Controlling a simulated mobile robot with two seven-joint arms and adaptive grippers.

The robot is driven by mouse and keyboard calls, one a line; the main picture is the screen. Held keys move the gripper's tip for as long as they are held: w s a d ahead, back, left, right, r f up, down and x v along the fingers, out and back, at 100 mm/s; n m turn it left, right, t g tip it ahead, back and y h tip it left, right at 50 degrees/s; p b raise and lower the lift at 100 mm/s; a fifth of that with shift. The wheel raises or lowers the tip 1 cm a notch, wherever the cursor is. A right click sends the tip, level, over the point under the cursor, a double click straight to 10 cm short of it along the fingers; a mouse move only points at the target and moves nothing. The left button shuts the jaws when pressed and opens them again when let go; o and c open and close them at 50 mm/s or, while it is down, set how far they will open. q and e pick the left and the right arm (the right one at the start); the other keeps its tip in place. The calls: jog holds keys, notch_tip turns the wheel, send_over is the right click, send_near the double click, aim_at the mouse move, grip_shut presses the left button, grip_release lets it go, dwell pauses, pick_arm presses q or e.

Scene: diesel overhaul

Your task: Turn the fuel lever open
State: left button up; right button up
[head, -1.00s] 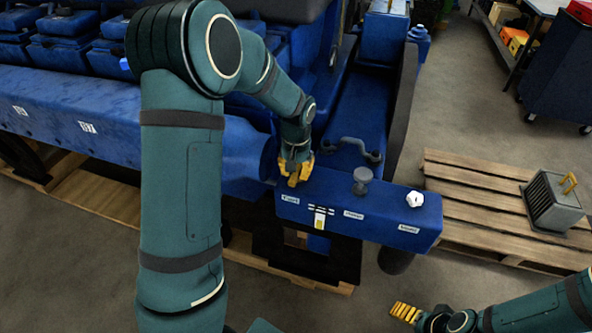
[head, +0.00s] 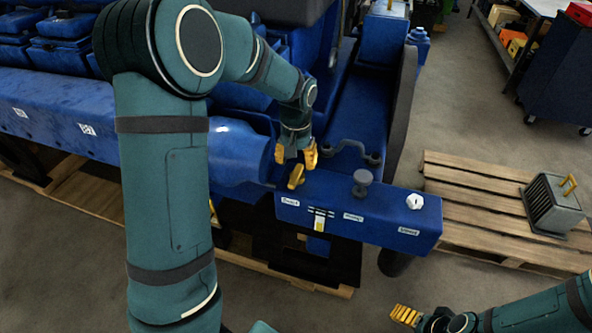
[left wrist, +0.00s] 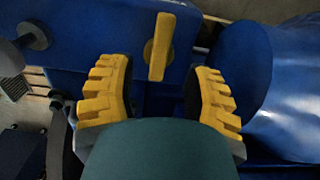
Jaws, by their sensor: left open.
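The yellow fuel lever (head: 296,177) is on top of the blue control box (head: 385,226), near its left end. It lies roughly across the box, slightly slanted in the head view. In the left wrist view the lever (left wrist: 161,47) stands upright in the picture, just beyond the gap between the fingers. My left gripper (head: 297,155) is open and empty, just behind and above the lever, apparently not touching it. Its two yellow fingers (left wrist: 160,88) are wide apart in the left wrist view. My right gripper (head: 405,314) is at the lower right, away from the box; its opening is unclear.
A blue cylinder (left wrist: 285,85) is close on the right in the left wrist view. A wooden pallet (head: 475,205) lies to the right.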

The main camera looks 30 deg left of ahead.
aim_at(296, 174)
pick_arm(q)
notch_tip(296, 174, up, 7)
dwell(0.3)
dwell(0.5)
